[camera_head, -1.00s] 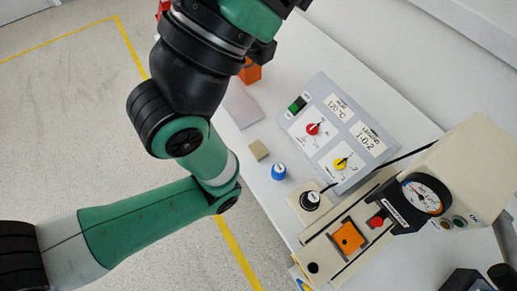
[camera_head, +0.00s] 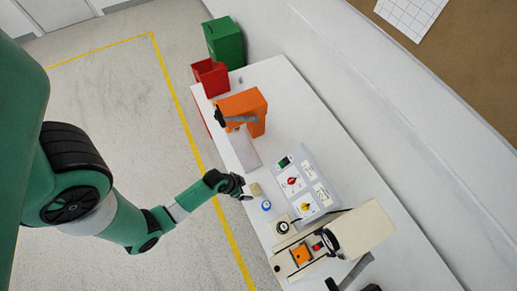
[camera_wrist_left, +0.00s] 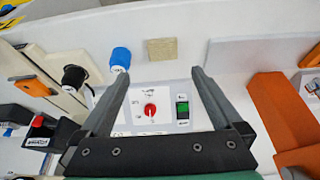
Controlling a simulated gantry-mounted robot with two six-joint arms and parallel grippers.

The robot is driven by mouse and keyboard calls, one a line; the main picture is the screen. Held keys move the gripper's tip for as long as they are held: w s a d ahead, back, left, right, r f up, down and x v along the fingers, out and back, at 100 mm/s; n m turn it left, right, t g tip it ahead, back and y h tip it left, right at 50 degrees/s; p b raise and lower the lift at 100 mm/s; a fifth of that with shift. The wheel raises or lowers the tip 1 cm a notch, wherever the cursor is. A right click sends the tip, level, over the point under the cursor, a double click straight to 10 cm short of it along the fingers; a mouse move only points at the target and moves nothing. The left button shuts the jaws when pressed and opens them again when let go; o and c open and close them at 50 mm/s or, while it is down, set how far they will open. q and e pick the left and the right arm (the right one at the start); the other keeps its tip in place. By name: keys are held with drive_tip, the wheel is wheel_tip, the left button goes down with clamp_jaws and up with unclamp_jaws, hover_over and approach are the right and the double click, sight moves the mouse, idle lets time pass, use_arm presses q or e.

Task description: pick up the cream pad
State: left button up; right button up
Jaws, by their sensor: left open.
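The cream pad (camera_head: 256,189) is a small beige block on the white table near its front edge, left of a blue-topped knob (camera_head: 266,205). My left gripper (camera_head: 240,187) is close beside it in the head view. In the left wrist view its two fingers (camera_wrist_left: 161,74) are open and empty. The pad (camera_wrist_left: 163,49) shows beyond the fingertips, between their lines and apart from both. At the bottom of the head view are dark parts (camera_head: 357,270) that may be my right gripper; its jaws cannot be made out.
A switch panel (camera_head: 318,199) with red and yellow knobs stands behind the pad. A beige press with a gauge (camera_head: 372,228) is to the right. An orange machine (camera_head: 256,100), a red bin (camera_head: 205,78) and a green bin (camera_head: 226,45) are at the far left end.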

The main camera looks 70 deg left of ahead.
use_arm(q)
drive_tip(key=r, duration=0.1)
drive_tip(key=b, duration=0.6)
hover_over(255, 189)
drive_tip(key=s, duration=0.2)
drive_tip(key=f, duration=0.6)
drive_tip(key=shift+s+d+f, duration=0.2)
drive_tip(key=shift+d, duration=0.05)
drive_tip(key=shift+w, duration=0.1)
use_arm(e)
wheel_tip(255, 189, down, 5)
drive_tip(key=shift+f, duration=0.1)
